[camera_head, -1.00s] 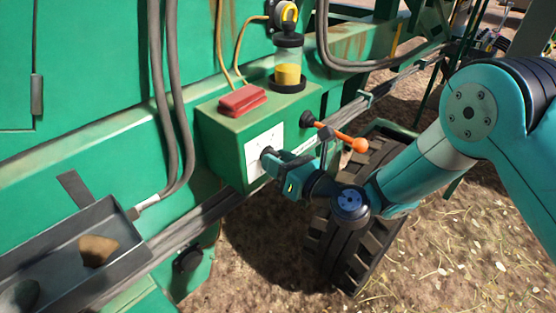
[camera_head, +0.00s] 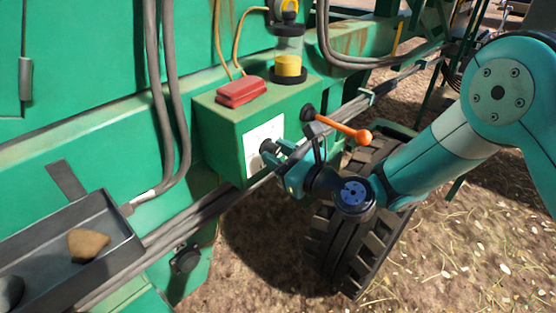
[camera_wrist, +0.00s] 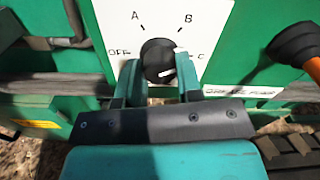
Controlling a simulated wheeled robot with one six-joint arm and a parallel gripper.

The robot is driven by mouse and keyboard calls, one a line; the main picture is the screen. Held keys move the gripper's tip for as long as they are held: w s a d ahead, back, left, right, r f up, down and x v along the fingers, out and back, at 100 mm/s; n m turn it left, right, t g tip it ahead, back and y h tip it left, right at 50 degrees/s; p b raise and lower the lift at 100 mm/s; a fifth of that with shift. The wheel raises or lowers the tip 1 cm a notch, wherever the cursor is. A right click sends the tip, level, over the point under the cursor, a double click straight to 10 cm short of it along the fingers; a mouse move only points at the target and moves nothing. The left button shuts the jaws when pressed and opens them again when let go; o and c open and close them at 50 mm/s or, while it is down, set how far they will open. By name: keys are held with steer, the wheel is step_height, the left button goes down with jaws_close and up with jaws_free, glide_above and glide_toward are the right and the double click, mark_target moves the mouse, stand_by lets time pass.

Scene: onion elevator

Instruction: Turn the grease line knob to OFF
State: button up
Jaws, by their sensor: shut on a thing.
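The black round knob (camera_wrist: 157,60) sits on a white plate (camera_wrist: 110,18) marked A, B, C and OFF, with OFF at the left and C at the right in the wrist view. A white mark shows on the knob's lower right side. In the head view the knob (camera_head: 268,147) stands out from the front of a green box (camera_head: 222,140). My gripper (camera_wrist: 158,72) is shut on the knob, one finger at each side. It also shows in the head view (camera_head: 279,156). The fingers hide part of the knob's sides.
An orange-tipped lever (camera_head: 345,129) juts out just right of the knob, close to my wrist. A red block (camera_head: 241,92) lies on the box. Pipes (camera_head: 210,212) run below, and a tire (camera_head: 345,250) stands under my wrist. A grey tray (camera_head: 120,245) holds stones.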

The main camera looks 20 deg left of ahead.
steer(key=n+b, duration=0.3)
steer(key=n, duration=0.1)
steer(key=shift+f+n, duration=0.1)
steer(key=shift+n, duration=0.3)
steer(key=n+b, duration=0.3)
steer(key=shift+n, duration=0.3)
steer(key=n+b, duration=0.4)
steer(key=shift+n, duration=0.3)
steer(key=n+b, duration=0.3)
steer(key=shift+n+b, duration=0.3)
steer(key=shift+b, duration=0.1)
steer(key=n+b, duration=0.7)
steer(key=b, duration=0.1)
steer(key=n+b, duration=0.4)
steer(key=b, duration=0.1)
steer(key=shift+n+b, duration=1.3)
